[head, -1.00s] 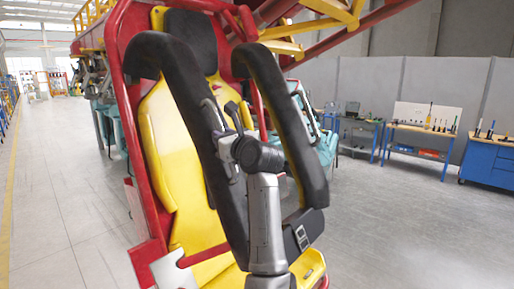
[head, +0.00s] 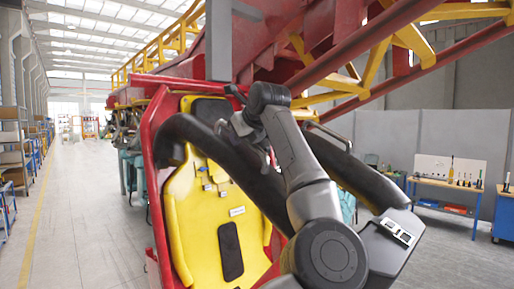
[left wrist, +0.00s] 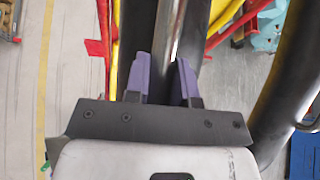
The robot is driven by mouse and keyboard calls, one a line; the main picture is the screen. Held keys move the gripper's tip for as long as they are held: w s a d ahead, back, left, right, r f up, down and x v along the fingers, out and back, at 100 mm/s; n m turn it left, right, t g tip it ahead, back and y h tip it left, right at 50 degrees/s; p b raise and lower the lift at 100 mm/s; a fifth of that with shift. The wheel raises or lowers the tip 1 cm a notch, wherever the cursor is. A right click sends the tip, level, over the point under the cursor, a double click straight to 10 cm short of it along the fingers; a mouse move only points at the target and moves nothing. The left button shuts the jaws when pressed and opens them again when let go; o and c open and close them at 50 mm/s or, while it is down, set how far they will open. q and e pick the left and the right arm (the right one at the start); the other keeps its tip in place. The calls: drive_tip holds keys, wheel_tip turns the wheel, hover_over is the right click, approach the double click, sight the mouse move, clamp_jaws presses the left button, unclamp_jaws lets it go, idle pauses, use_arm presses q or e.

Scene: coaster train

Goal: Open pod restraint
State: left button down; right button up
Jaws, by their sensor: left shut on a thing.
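The pod seat (head: 188,232) is yellow with black pads in a red frame. Its black over-shoulder restraint (head: 236,158) stands swung up and out from the seat, its lower end with a buckle-like block (head: 396,232) out at the right. My left arm reaches up in front of it. My left gripper (head: 241,124) is at the restraint, partly hidden by the wrist. In the left wrist view its purple fingers (left wrist: 163,78) are on either side of a grey metal bar (left wrist: 168,35), shut on it. My right gripper is out of view.
Red and yellow track beams (head: 345,60) run overhead, close above the restraint. A grey post (head: 218,40) hangs above the seat. Work tables with tools (head: 447,190) stand at the right. The aisle floor (head: 85,200) at the left is clear.

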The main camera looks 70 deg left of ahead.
use_arm(q)
drive_tip(key=shift+s+a+r+h, duration=0.1)
drive_tip(key=shift+r+h, duration=0.05)
drive_tip(key=shift+r, duration=0.3)
drive_tip(key=shift+s+a+r+h, duration=0.1)
drive_tip(key=shift+r+h, duration=0.05)
drive_tip(key=shift+r, duration=0.25)
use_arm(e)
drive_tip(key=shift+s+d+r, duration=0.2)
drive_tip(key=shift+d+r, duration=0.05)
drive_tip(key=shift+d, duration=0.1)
use_arm(q)
drive_tip(key=c, duration=1)
unclamp_jaws()
drive_tip(key=shift+o, duration=0.2)
drive_tip(key=shift+w, duration=0.1)
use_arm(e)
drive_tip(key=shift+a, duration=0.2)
use_arm(q)
drive_tip(key=shift+w+d+r, duration=0.1)
drive_tip(key=shift+d+r, duration=0.1)
drive_tip(key=shift+d, duration=0.15)
drive_tip(key=b+v, duration=0.1)
drive_tip(key=v, duration=1.2)
drive_tip(key=shift+b, duration=0.4)
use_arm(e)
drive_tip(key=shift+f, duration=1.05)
